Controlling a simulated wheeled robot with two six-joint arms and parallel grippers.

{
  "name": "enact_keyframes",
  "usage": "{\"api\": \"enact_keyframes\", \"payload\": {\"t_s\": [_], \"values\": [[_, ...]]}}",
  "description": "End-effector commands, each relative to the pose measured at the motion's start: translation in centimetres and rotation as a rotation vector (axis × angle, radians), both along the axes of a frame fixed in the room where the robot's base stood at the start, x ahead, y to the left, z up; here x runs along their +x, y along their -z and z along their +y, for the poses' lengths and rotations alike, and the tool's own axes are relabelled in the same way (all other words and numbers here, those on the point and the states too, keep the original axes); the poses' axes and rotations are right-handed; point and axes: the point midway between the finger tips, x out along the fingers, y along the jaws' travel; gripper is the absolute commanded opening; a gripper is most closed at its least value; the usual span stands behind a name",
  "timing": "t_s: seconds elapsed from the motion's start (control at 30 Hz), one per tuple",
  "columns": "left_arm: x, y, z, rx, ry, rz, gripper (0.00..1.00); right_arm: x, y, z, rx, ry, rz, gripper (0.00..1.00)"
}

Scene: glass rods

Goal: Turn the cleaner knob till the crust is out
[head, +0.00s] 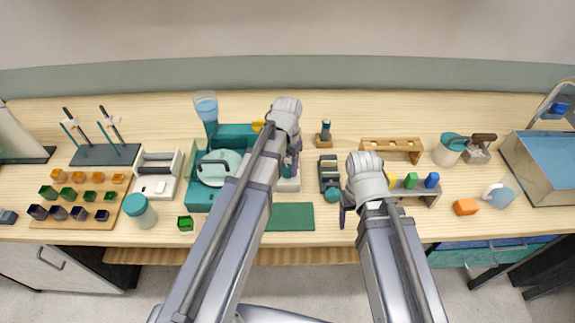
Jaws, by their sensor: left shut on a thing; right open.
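A teal machine (200,197) with a rounded pale-teal part (213,168) and a clear water vessel (206,106) stands left of centre. A small pale unit (288,184) sits at its right side, partly behind my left arm. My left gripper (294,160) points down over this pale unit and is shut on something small. My arm and wrist hide most of what it holds, and I cannot make out the knob or any crust. My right gripper (342,214) is open, left of the small block rack, with its fingers partly hidden by its wrist.
A dark green mat (290,217) lies below the pale unit. A dark device (329,174) stands between my grippers. The grey rack (428,197) holds coloured blocks beside my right wrist. A wooden rack (391,145) stands behind.

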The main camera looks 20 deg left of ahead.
Motion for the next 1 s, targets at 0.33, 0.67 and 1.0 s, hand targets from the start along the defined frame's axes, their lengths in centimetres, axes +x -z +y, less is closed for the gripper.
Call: {"api": "enact_keyframes", "payload": {"t_s": [0.33, 0.67, 1.0], "values": [[-0.01, 0.01, 0.02, 0.0, 0.33, 0.0, 0.0, 0.0, 0.01, 0.0, 0.0, 0.0, 0.0, 0.71], [0.0, 0.01, 0.02, -0.001, 0.643, 0.001, 0.0, 0.0, 0.01, 0.0, 0.0, 0.0, 0.0, 0.71], [0.01, 0.01, 0.03, -0.001, 0.966, 0.001, 0.0, 0.0, 0.01, 0.0, 0.0, 0.0, 0.0, 0.71]]}}
